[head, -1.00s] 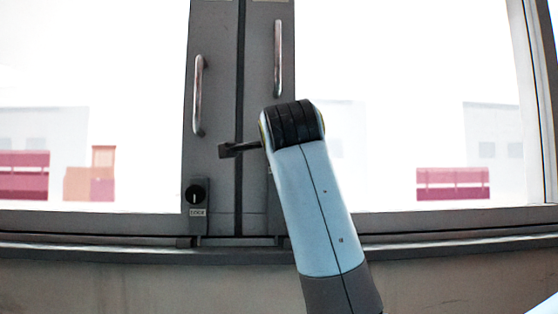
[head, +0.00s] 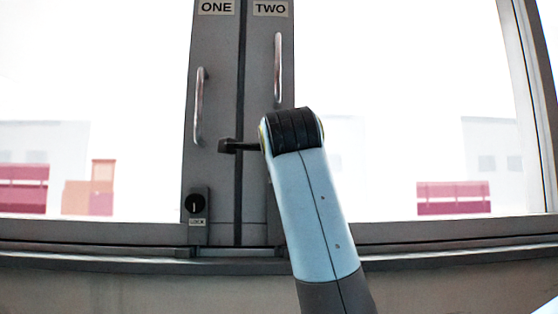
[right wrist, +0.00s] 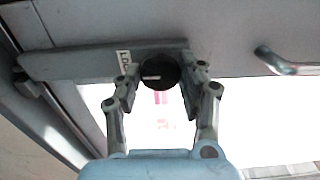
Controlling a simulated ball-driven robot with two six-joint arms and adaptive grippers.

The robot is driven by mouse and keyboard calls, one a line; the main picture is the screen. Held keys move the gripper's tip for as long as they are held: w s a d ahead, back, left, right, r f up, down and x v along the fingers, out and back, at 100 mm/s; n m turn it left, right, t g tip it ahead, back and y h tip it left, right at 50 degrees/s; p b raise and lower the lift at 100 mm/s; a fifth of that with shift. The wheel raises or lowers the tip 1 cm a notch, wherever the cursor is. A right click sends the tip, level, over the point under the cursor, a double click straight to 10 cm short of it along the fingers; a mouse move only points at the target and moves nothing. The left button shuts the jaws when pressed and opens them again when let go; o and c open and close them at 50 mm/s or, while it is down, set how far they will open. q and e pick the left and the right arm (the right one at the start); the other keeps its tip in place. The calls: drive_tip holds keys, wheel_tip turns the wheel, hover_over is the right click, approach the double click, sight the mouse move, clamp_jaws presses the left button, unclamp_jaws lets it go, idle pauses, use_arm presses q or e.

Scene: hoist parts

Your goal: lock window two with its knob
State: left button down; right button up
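Window two (head: 281,90) is the right-hand sash, marked TWO, with a vertical bar handle (head: 278,68). Its knob is hidden behind my right arm in the head view. In the right wrist view the round black knob (right wrist: 158,64) sits on a grey plate beside a small white label (right wrist: 124,60). A pale mark on the knob lies roughly across the picture. My right gripper (right wrist: 160,75) has its fingers apart, one on each side of the knob. I see a small gap at the left finger; contact at the right is unclear. My left gripper is out of view.
Window one (head: 208,60), marked ONE, stands to the left with its own handle (head: 199,105) and black lock knob (head: 195,203). A sill (head: 120,264) runs below both windows. In the right wrist view a handle (right wrist: 285,64) lies to the right of the gripper.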

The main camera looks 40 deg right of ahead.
drive_tip(key=o, duration=0.4)
drive_tip(key=v, duration=0.7)
drive_tip(key=shift+s+a, duration=0.1)
drive_tip(key=shift+s, duration=0.2)
drive_tip(key=shift+w+f, duration=0.1)
